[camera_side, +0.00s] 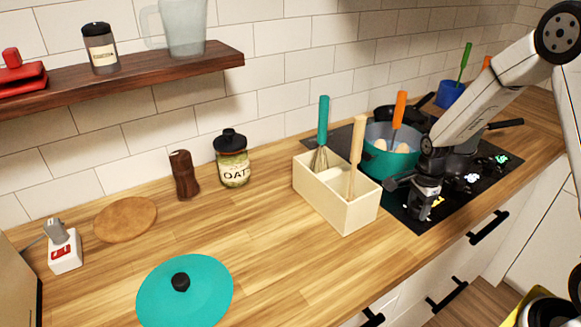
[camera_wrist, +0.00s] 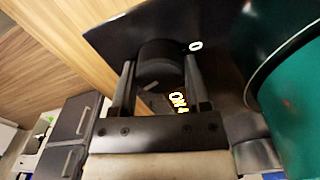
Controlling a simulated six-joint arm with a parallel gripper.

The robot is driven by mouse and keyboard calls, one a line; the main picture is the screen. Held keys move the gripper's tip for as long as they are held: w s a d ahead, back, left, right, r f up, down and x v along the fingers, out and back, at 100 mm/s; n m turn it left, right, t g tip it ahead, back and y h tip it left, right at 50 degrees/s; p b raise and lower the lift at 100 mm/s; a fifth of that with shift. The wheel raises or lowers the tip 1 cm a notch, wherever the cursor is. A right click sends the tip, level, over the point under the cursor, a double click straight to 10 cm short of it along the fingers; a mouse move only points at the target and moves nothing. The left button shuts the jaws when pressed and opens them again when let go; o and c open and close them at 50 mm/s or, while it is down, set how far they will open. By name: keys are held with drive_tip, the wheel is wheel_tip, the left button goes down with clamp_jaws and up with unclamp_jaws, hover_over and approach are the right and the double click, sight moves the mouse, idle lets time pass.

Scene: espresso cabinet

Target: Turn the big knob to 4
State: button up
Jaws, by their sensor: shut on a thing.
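The big knob (camera_wrist: 160,52) is a round black knob on the dark stovetop, seen in the wrist view between my two fingers. My gripper (camera_wrist: 159,68) is shut on it, with one finger on each side. A yellow label reading "ON 4" (camera_wrist: 178,102) is lit below the knob, and a white "0" (camera_wrist: 195,46) sits at its upper right.
A teal pot (camera_side: 390,163) with eggs and an orange-handled utensil stands close behind my gripper. A cream utensil box (camera_side: 345,214) stands to the left. Pans sit farther back on the black stovetop (camera_side: 503,163). A teal lid (camera_side: 190,296) lies on the open wooden counter.

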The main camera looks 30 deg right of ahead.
sight(417, 208)
drive_tip(key=o, duration=1.3)
drive_tip(key=shift+r, duration=0.1)
drive_tip(key=shift+r, duration=3.8)
drive_tip(key=shift+a, duration=0.1)
drive_tip(key=shift+s+a+r+n, duration=0.1)
drive_tip(key=shift+s+a+n, duration=0.1)
drive_tip(key=shift+a+n, duration=0.4)
drive_tip(key=shift+s+a+r+n+t, duration=0.1)
drive_tip(key=shift+s+a+n+t, duration=0.35)
drive_tip(key=shift+s+a+n, duration=2.1)
drive_tip(key=shift+s+a+r+n+t, duration=0.15)
drive_tip(key=shift+s+a+n+t, duration=0.3)
drive_tip(key=shift+a+n, duration=2.35)
drive_tip(key=shift+s+a+r+n+t, duration=0.1)
drive_tip(key=shift+s+a+n+t, duration=0.95)
drive_tip(key=shift+n, duration=3.5)
